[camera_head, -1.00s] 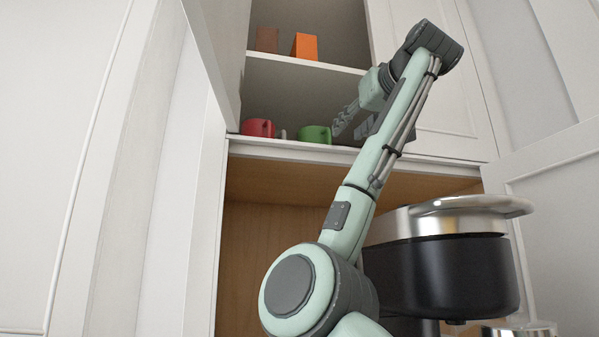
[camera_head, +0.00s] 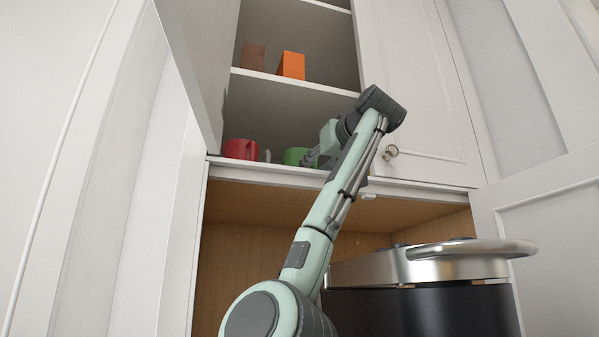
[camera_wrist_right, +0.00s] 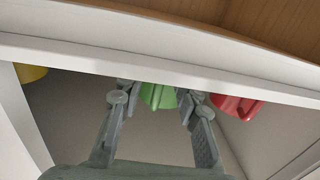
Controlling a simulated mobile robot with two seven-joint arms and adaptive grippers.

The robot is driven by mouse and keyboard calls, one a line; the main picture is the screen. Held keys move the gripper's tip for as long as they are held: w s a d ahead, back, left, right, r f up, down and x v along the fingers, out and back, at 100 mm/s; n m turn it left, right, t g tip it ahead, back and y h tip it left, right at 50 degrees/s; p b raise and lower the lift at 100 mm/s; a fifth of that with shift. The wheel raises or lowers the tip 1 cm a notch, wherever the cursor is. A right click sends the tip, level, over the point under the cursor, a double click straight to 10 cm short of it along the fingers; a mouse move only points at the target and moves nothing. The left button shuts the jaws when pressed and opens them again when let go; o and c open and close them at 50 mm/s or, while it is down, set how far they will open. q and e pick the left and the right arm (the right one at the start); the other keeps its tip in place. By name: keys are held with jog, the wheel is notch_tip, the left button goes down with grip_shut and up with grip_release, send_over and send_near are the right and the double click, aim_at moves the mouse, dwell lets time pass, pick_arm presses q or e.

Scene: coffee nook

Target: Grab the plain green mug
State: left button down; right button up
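The green mug (camera_head: 295,156) stands on the lowest cabinet shelf, right of a red mug (camera_head: 240,149). My right gripper (camera_head: 318,158) reaches in from the right at the mug's side, and partly hides it. In the right wrist view the green mug (camera_wrist_right: 157,96) shows between the two spread fingers of the gripper (camera_wrist_right: 154,92). The shelf edge cuts off part of the mug there. Contact with the fingers cannot be made out; the gripper looks open. My left gripper is not in view.
The red mug also shows in the wrist view (camera_wrist_right: 236,106), close beside one finger. A yellow item (camera_wrist_right: 32,73) is on the other side. Brown (camera_head: 253,56) and orange (camera_head: 291,65) boxes stand on the shelf above. A black-and-steel appliance (camera_head: 420,305) stands below right.

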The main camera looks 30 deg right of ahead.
jog(key=shift+w, duration=0.3)
jog(key=shift+c, duration=0.3)
grip_shut()
